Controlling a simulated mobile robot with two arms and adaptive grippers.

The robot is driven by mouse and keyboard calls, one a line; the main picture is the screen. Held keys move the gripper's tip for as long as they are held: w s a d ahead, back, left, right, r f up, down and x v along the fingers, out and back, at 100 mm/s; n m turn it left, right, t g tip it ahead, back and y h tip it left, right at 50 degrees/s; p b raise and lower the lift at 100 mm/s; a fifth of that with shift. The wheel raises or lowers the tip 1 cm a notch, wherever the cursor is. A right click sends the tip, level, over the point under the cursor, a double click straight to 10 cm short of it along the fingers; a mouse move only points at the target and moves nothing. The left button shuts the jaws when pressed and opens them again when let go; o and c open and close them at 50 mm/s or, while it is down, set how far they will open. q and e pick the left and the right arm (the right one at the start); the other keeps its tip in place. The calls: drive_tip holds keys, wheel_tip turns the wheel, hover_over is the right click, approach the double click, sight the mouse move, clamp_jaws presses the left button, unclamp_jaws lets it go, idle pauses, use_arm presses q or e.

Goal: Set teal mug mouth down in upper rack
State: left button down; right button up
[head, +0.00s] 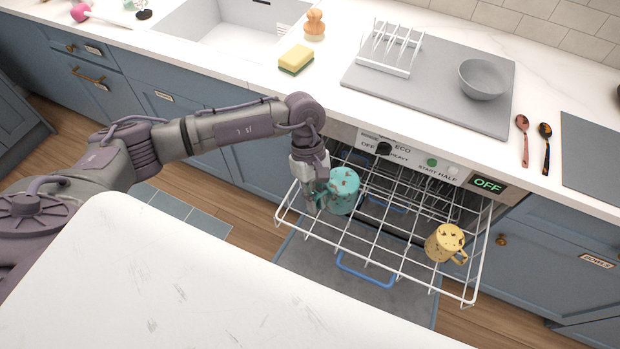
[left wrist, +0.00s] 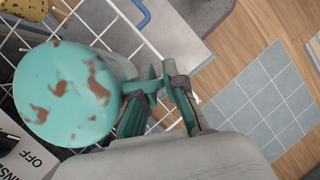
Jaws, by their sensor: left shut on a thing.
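The teal mug (head: 344,187) is at the left part of the pulled-out white wire upper rack (head: 398,272). Its closed base, with brown stains, faces up, so it is mouth down. In the left wrist view the mug (left wrist: 68,92) shows its round stained base beside the fingers. My left gripper (head: 319,201) points down at the mug's left side and is shut on its handle; the fingers also show in the left wrist view (left wrist: 160,88). The mug's rim is hidden, so I cannot tell whether it touches the wires. My right gripper is not in view.
A yellow stained mug (head: 445,242) stands mouth down at the rack's right front. The dishwasher's control panel (head: 410,158) is behind the rack. A white island top (head: 200,280) lies in front. The rack's middle between the mugs is free.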

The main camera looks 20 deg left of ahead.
use_arm(q)
drive_tip(key=w+f+n+t+b, duration=0.1)
drive_tip(key=f+n+b, duration=0.1)
drive_tip(key=f, duration=0.1)
drive_tip(key=w+f+n+t+h+b, duration=0.1)
drive_tip(key=f+n+b, duration=0.1)
drive_tip(key=f+n, duration=0.1)
drive_tip(key=w+a+f+n+b, duration=0.1)
drive_tip(key=w+f+n+b, duration=0.1)
drive_tip(key=f+b, duration=0.1)
drive_tip(key=shift+w+f+n+t+h, duration=0.1)
drive_tip(key=shift+f+n+t+h, duration=0.3)
drive_tip(key=shift+f, duration=0.45)
wheel_tip(320, 180, down, 2)
drive_tip(key=shift+f+b, duration=0.25)
drive_tip(key=shift+b, duration=0.9)
drive_tip(key=shift+f+b, duration=0.8)
drive_tip(key=shift+f, duration=0.05)
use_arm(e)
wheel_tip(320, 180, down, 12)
use_arm(q)
drive_tip(key=c, duration=1.2)
unclamp_jaws()
drive_tip(key=shift+o, duration=0.2)
